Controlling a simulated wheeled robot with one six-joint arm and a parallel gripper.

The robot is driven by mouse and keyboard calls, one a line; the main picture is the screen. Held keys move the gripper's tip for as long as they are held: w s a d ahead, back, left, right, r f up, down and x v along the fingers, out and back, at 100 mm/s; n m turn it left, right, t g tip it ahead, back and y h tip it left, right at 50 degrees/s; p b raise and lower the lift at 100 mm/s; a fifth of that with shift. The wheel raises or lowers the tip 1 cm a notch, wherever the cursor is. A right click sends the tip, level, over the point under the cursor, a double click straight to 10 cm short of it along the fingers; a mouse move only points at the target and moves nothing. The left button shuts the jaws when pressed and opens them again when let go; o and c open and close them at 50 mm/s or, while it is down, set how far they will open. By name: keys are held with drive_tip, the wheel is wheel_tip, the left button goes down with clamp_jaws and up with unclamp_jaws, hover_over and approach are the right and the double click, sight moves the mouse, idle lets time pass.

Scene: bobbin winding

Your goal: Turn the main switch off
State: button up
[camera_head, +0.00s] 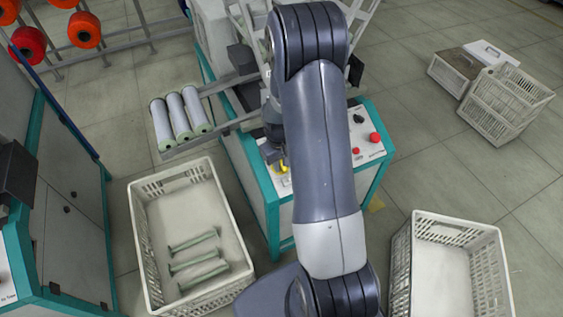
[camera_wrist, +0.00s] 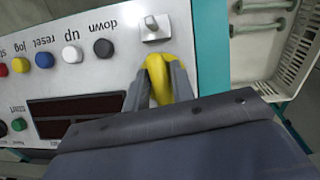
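My gripper (camera_wrist: 162,68) is over the control panel (camera_wrist: 105,85) of the teal-framed machine. Yellow shows between and around the grey fingers at its tips, and I cannot tell how far they are apart. Just beyond the tips in the wrist view is a light grey switch (camera_wrist: 150,30) on a square plate, apart from the fingers. In the head view my gripper (camera_head: 283,168) is at the panel's left end, partly hidden by my arm. A black knob (camera_head: 358,118) stands at the panel's right, beside a red button (camera_head: 375,138). I cannot read which one is marked as main switch.
Blue, white, black and other coloured buttons (camera_wrist: 72,54) and dark displays (camera_wrist: 80,113) are near my gripper. A white crate with green-ended tubes (camera_head: 140,225) stands at the left, another crate (camera_head: 490,265) at the right. White bobbins (camera_head: 178,120) lie on a rack.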

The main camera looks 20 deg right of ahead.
clamp_jaws()
drive_tip(key=shift+a+f+n+h+b, duration=0.15)
drive_tip(key=shift+n+h+b, duration=0.35)
drive_tip(key=shift+n+b, duration=0.4)
drive_tip(key=shift+n+t+h+b, duration=0.3)
drive_tip(key=shift+n+h+b, duration=0.2)
drive_tip(key=shift+n, duration=0.7)
drive_tip(key=shift+o, duration=1.8)
unclamp_jaws()
drive_tip(key=shift+r, duration=0.2)
drive_tip(key=p+v, duration=0.1)
drive_tip(key=v, duration=0.9)
drive_tip(key=shift+r+p, duration=0.35)
drive_tip(key=shift+r, duration=0.05)
